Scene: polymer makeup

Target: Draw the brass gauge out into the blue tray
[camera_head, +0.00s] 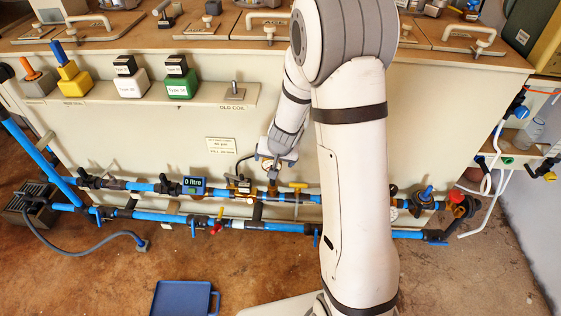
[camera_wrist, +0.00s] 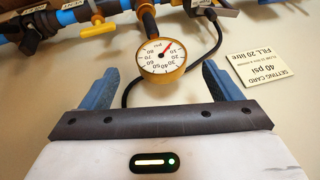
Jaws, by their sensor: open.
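The brass gauge (camera_wrist: 161,60) is a round dial with a white face and brass rim, on a dark stem running up to the blue pipework in the wrist view. My gripper (camera_wrist: 155,82) is open, its two blue fingers standing to the left and right of the gauge, with the dial just beyond the gap. I cannot tell whether the fingers touch it; none seems closed on it. In the head view, my gripper (camera_head: 277,160) is at the pipe row and mostly covers the gauge. The blue tray (camera_head: 157,299) lies on the floor at the bottom, looking empty.
Blue pipes (camera_head: 145,187) with valves run along the front of the machine. A black cable (camera_wrist: 128,92) loops behind the gauge and fingers. A setting card (camera_wrist: 258,68) is on the panel at right. A grey box (camera_head: 27,206) stands at left. The brown floor around the tray is clear.

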